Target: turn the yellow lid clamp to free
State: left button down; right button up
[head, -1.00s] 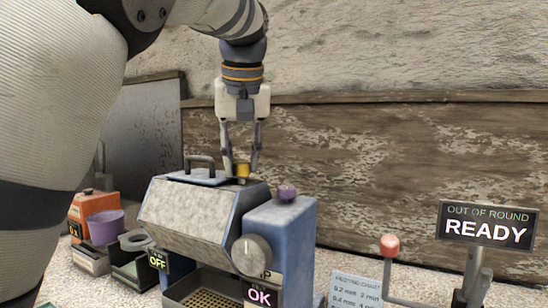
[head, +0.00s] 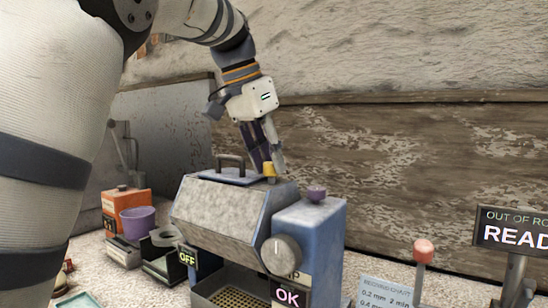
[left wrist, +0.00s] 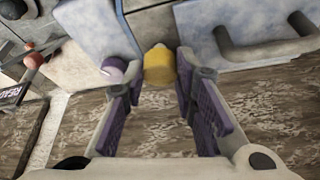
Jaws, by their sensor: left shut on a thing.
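The yellow lid clamp (head: 269,170) is a small knob on top of the machine, at the edge of its grey hooded lid (head: 222,209). My left gripper (head: 268,167) reaches down to it from above, tilted, with its fingers on the clamp. In the left wrist view the clamp (left wrist: 159,66) sits between the fingertips of the left gripper (left wrist: 160,75), which is shut on it. The clamp's lower part is hard to make out. My right gripper is not in view.
A lid handle (head: 231,160) stands left of the clamp, and a purple knob (head: 316,193) right of it on the blue housing (head: 325,225). A grey dial (head: 283,253) faces front. A purple cup (head: 138,221) stands left, a red-topped lever (head: 423,251) right.

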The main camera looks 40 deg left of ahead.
pick_arm(q)
jog(key=m+h, duration=0.1)
jog(key=m, duration=0.1)
jog(key=m+g+h, duration=0.1)
jog(key=m, duration=0.2)
jog(key=shift+a+m, duration=0.15)
jog(key=shift+m, duration=0.45)
jog(key=c, duration=1.3)
grip_release()
jog(key=shift+w, duration=0.1)
jog(key=v, duration=0.5)
jog(key=shift+s+a+r, duration=0.1)
jog(key=shift+s+a, duration=0.15)
jog(key=s+a, duration=0.7)
jog(key=s, duration=0.1)
jog(key=shift+s, duration=0.4)
jog(key=shift+a, duration=0.1)
